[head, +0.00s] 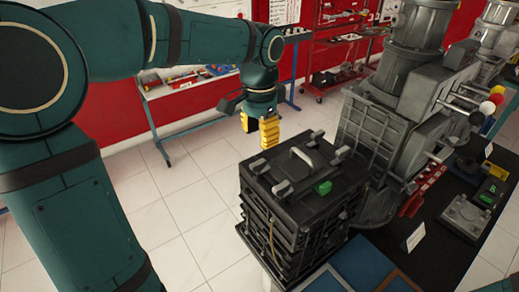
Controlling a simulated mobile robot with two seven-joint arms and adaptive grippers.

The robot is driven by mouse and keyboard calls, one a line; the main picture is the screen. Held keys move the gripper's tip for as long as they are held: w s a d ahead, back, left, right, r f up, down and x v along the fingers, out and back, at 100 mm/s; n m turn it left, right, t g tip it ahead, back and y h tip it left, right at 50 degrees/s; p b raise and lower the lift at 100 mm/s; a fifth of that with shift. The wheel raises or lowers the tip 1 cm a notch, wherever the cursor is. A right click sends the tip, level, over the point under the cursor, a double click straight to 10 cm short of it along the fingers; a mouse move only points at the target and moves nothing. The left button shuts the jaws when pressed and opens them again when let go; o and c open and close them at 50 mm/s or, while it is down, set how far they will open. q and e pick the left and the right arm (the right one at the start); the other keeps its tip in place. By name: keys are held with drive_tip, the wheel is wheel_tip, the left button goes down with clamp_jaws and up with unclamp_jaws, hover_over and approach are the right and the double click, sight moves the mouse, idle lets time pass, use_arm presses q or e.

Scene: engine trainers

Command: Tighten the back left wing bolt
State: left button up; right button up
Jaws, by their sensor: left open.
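A black ribbed box (270,215) with a lid stands at the lower middle of the head view. A pale handle (303,157) is on its lid. The back left wing bolt (258,164) is a grey piece at the lid's far left corner. Another grey wing bolt (283,188) is nearer, one (340,155) is on the far right, and a green piece (323,187) is at the near right. My left gripper (259,130), with yellow fingertips, points down. It is open and empty, above and apart from the back left corner. My right gripper is not in view.
A large grey engine (400,100) stands close to the box's right. A dark table (455,245) holds small parts and a white card (416,238). Blue panels (365,262) lie in front. The tiled floor (190,200) left of the box is clear.

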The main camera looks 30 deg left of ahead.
use_arm(q)
drive_tip(key=shift+r, duration=1.55)
